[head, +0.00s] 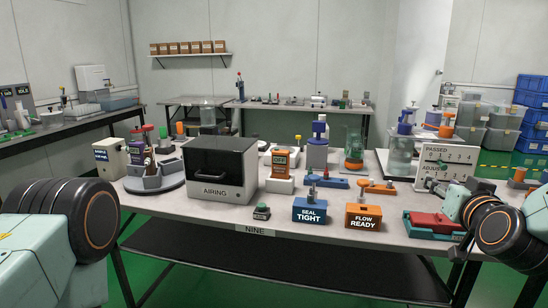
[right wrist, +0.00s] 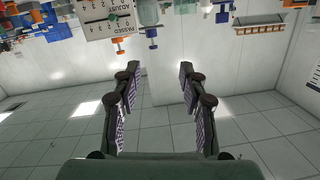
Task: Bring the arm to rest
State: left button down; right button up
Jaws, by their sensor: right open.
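My right gripper (head: 443,188) reaches in from the right edge in the head view, over the right part of the table (head: 235,215), in front of the white PASSED/ADJUST board (head: 447,160). In the right wrist view the right gripper (right wrist: 158,68) is open, its two fingers wide apart with nothing between them. That view is upside down, with the board (right wrist: 105,18) at the top and ceiling panels below. My left arm shows only as a joint at the left edge; its gripper is out of view. One handheld tester (head: 281,160) stands in a white holder; another (head: 137,151) stands at the left.
A black AIRING box (head: 220,168) stands mid-table. A blue SEAL TIGHT block (head: 309,213), an orange FLOW READY block (head: 362,217) and a red-and-teal fixture (head: 432,225) line the front edge. The right arm is close to the fixture in the picture. Blue crates (head: 533,100) stand far right.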

jog(key=s+a+f+g+y+p, duration=0.1)
jog(key=s+a+f+g, duration=0.2)
jog(key=s+f, duration=0.35)
jog(key=s+a+f+n+g+y+p, duration=0.1)
jog(key=s+a+f+g, duration=0.2)
jog(key=f, duration=0.7)
jog(key=s+a+f+g+y, duration=0.15)
jog(key=s+f, duration=0.25)
jog(key=f, duration=0.4)
jog(key=s+a+f+n+g+p, duration=0.1)
jog(key=s+f+g, duration=0.3)
jog(key=s, duration=0.9)
jog(key=s+a+f+n+g+p, duration=0.1)
jog(key=s+f+g, duration=0.3)
jog(key=s, duration=0.9)
notch_tip(320, 180, down, 4)
jog(key=shift+s+a+r+g+h+p, duration=0.2)
jog(key=shift+a+g+h+p, duration=0.2)
jog(key=shift+a, duration=0.4)
